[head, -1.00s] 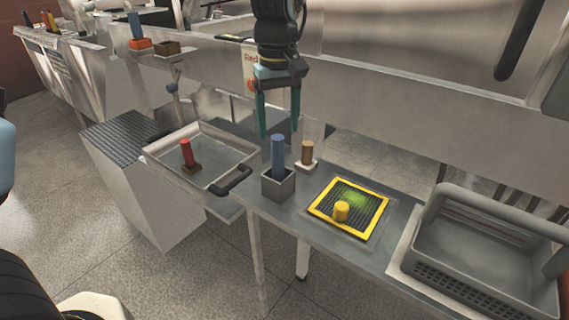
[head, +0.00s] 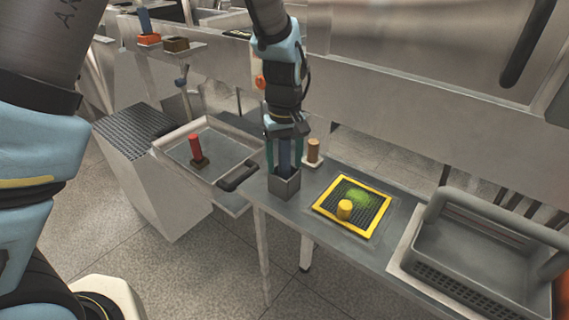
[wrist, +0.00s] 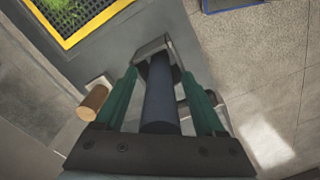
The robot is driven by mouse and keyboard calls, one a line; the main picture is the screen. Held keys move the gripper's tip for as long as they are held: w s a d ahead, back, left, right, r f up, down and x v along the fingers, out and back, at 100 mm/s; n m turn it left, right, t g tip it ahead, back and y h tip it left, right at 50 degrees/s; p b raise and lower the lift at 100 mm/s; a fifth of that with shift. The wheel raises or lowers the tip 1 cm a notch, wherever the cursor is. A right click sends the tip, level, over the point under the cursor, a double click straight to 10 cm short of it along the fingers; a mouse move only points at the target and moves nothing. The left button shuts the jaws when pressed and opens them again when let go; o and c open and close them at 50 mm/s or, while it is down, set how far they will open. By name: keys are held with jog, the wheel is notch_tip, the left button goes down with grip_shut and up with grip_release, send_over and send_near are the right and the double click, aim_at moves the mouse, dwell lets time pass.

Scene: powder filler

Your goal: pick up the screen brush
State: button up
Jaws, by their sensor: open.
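A blue-handled tool (head: 285,152), which I take to be the screen brush, stands upright in a square grey holder (head: 285,188) on the bench. Its bristle end is hidden inside the holder. My gripper (head: 284,160) points down over it, open, with one green finger on each side of the handle. In the wrist view the handle (wrist: 160,100) runs between the two fingers, with a gap visible on each side. The holder (wrist: 153,46) shows beyond the fingertips.
A brown-handled brush (head: 313,150) stands close behind the holder. A yellow-framed mesh screen (head: 364,216) with green powder lies to the right. A grey basket (head: 470,255) is farther right. A red-handled brush (head: 195,146) stands in the metal tray at left.

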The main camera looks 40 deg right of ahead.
grip_shut()
dwell(0.5)
